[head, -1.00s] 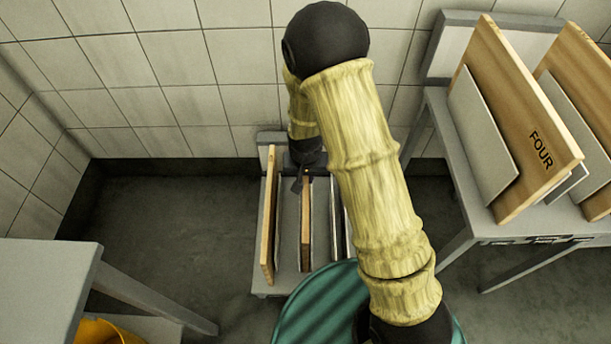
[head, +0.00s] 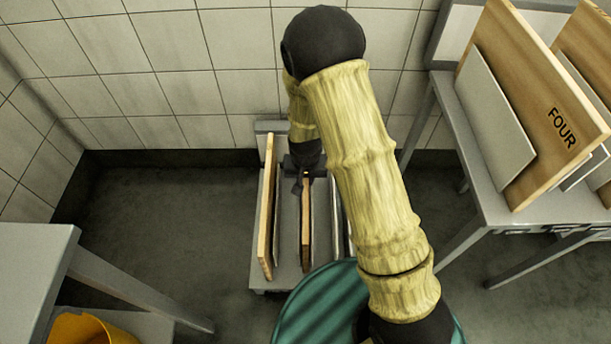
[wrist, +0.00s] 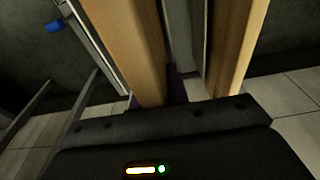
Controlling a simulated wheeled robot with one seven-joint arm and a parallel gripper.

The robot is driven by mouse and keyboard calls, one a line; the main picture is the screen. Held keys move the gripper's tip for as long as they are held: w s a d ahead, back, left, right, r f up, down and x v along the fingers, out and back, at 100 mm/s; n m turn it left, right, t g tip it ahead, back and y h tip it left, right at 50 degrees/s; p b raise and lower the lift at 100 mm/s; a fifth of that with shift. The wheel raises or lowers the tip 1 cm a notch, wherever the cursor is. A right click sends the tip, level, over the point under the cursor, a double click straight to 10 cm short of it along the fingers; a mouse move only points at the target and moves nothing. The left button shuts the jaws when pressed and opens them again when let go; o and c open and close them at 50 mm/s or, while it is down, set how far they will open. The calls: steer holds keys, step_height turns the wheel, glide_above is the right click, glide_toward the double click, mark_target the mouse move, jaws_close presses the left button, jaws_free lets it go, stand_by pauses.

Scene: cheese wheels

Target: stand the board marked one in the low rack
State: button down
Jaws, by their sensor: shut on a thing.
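The low rack (head: 269,284) is a grey stand on the floor against the tiled wall. A wooden board (head: 306,232) stands upright between its dividers, its lettering not visible. My gripper (head: 303,180) is shut on this board's upper far part. Whether the board rests fully on the rack's base, I cannot tell. Another wooden board (head: 267,215) stands in the rack's left part, apart from the gripper.
A higher grey rack (head: 490,205) at the right holds a board marked FOUR (head: 550,110) and another board. A grey table (head: 35,255) is at the lower left, with a yellow container (head: 90,328) below it. A teal round top (head: 310,305) is at the bottom. Floor left of the low rack is clear.

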mark_target(306, 192)
step_height(306, 192, down, 8)
steer(key=b, duration=0.4)
stand_by(0.6)
steer(key=c, duration=1.3)
jaws_free()
steer(key=shift+f, duration=0.1)
steer(key=s+r+p, duration=0.1)
steer(key=r+p, duration=0.1)
steer(key=r, duration=0.3)
steer(key=r+p, duration=0.3)
steer(key=r, duration=0.3)
steer(key=s+r+p, duration=0.1)
steer(key=r+p, duration=0.2)
steer(key=r, duration=0.3)
steer(key=shift+s+r, duration=0.2)
steer(key=shift+s, duration=0.1)
